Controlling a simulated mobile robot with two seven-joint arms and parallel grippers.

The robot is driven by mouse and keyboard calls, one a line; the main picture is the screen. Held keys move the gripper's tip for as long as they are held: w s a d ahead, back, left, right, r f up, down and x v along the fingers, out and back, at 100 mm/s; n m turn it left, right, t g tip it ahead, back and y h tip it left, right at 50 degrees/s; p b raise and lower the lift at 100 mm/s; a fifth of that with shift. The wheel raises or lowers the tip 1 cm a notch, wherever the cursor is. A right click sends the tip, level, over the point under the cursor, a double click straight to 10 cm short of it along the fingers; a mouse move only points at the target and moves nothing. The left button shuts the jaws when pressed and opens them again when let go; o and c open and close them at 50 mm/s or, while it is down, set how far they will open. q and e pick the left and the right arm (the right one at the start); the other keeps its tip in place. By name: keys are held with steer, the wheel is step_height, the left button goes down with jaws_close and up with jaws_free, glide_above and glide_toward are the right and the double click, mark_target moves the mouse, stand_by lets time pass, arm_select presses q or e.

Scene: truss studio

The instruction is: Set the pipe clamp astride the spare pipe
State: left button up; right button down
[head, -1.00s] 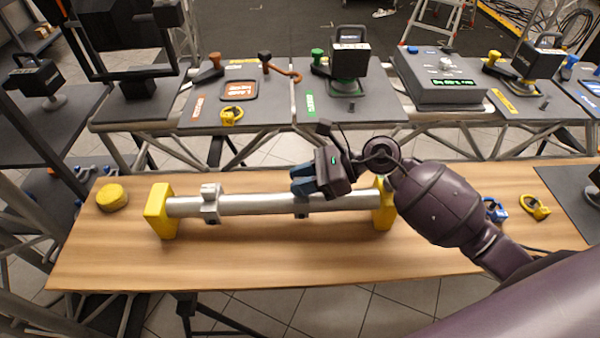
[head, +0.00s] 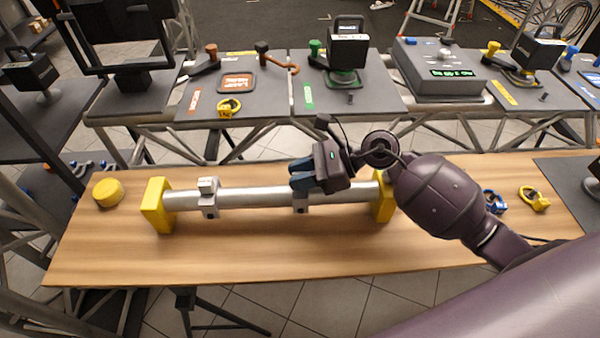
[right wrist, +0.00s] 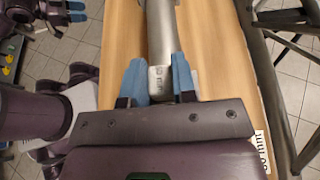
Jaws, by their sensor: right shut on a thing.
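The spare pipe (head: 250,196) is a silver tube lying level across two yellow stands (head: 157,205) on a wooden table. My right gripper (head: 303,178), with blue fingertips, is over the pipe right of its middle. It is shut on a grey pipe clamp (head: 300,204), whose lower part shows against the pipe's near side. The clamp seems to sit around the pipe, but its far side is hidden. In the right wrist view the clamp (right wrist: 160,80) is between the two blue fingers, in line with the pipe (right wrist: 160,30).
A similar grey clamp (head: 209,198) sits on the pipe near the left stand. A yellow disc (head: 108,193) lies at the table's left; blue (head: 493,200) and yellow (head: 534,198) rings lie at the right. The table front is clear. Benches with devices stand behind.

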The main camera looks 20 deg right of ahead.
steer(key=shift+f, duration=0.1)
stand_by(0.3)
steer(key=c, duration=0.8)
jaws_free()
steer(key=shift+c, duration=0.2)
steer(key=v, duration=1)
steer(key=shift+s+d, duration=0.1)
steer(key=shift+d, duration=0.25)
